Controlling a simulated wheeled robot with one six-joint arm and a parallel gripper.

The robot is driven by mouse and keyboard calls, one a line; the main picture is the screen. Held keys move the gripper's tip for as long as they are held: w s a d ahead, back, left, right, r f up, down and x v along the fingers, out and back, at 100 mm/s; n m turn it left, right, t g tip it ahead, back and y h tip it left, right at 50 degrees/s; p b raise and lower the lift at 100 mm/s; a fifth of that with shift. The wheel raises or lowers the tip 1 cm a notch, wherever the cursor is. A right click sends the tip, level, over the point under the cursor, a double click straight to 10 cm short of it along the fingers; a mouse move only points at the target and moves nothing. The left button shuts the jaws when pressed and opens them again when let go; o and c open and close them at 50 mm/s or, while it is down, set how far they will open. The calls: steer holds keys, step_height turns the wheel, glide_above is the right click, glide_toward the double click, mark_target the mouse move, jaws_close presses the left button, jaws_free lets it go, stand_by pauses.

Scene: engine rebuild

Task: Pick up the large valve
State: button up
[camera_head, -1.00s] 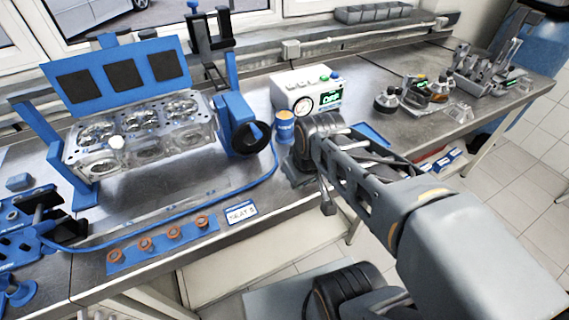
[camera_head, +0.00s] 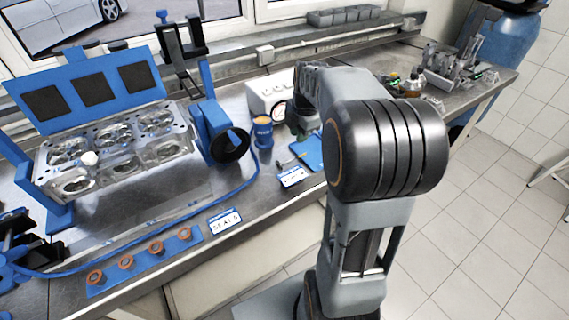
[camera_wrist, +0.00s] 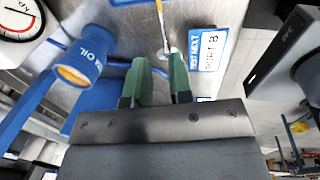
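In the wrist view a thin rod (camera_wrist: 159,22), yellowish higher up and metallic below, lies just beyond my fingertips; it may be a valve stem, but I cannot tell its size. My gripper (camera_wrist: 158,58) has two green fingers, apart with nothing seen between them. The rod's lower end is close to the right fingertip; whether they touch is unclear. In the head view a blue pad (camera_head: 309,152) lies on the bench beside a small label (camera_head: 292,177), with a thin item at its left edge. My arm hides part of this area. I cannot make out a whole valve.
A blue oil can (camera_head: 263,132) stands left of the pad, near a white gauge box (camera_head: 270,95). The cylinder head (camera_head: 115,150) sits in a blue stand at left. A seat strip (camera_head: 145,260) and a blue hose lie near the front edge. Metal parts stand at the far right.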

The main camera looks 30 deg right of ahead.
mark_target(293, 160)
steer(key=f, duration=0.3)
steer(key=w+f, duration=0.1)
steer(key=f, duration=0.7)
steer(key=shift+w+a+p, duration=0.15)
steer(key=shift+w+p, duration=0.1)
steer(key=shift+p, duration=0.05)
jaws_close()
